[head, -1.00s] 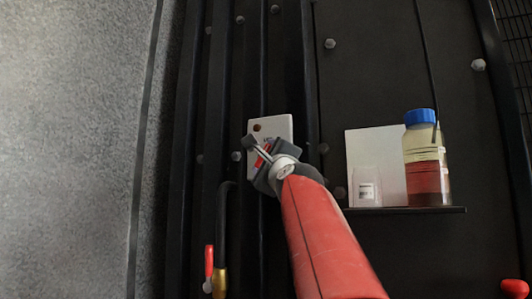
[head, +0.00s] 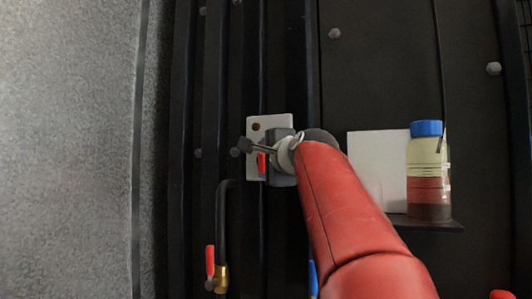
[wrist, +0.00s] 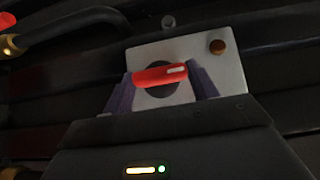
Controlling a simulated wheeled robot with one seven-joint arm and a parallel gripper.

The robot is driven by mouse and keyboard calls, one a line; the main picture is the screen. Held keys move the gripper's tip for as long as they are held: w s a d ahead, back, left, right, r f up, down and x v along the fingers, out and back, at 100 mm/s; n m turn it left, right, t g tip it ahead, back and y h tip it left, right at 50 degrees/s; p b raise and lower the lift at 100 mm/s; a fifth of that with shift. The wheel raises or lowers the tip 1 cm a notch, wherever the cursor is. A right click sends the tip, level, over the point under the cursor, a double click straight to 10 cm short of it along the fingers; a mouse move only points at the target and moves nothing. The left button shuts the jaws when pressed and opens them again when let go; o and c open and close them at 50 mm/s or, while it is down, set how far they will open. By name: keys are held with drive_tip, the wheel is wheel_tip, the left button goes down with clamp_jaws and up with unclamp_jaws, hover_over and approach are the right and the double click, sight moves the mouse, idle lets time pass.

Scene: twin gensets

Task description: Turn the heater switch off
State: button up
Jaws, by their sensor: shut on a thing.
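The heater switch is a white plate (head: 255,127) on the dark panel, with a red lever (head: 261,163) and a brown round spot near its top. In the wrist view the red lever (wrist: 160,76) lies nearly level across a dark round hub on the plate (wrist: 208,70). My gripper (head: 262,158) is at the plate. In the wrist view its two fingers stand at the two ends of the lever, and my gripper (wrist: 160,82) is shut on it. In the head view the lever looks nearly upright, and my gripper hides part of the plate.
A shelf (head: 440,225) at right holds a blue-capped bottle (head: 428,175) and a white card (head: 377,170). A red-handled valve (head: 211,262) with a black hose is below left. Vertical ribs run along the panel. A grey wall (head: 70,150) fills the left.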

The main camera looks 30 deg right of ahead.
idle(0.3)
drive_tip(key=o, duration=1)
drive_tip(key=s+a+b, duration=0.1)
drive_tip(key=s, duration=0.6)
drive_tip(key=shift+s, duration=0.35)
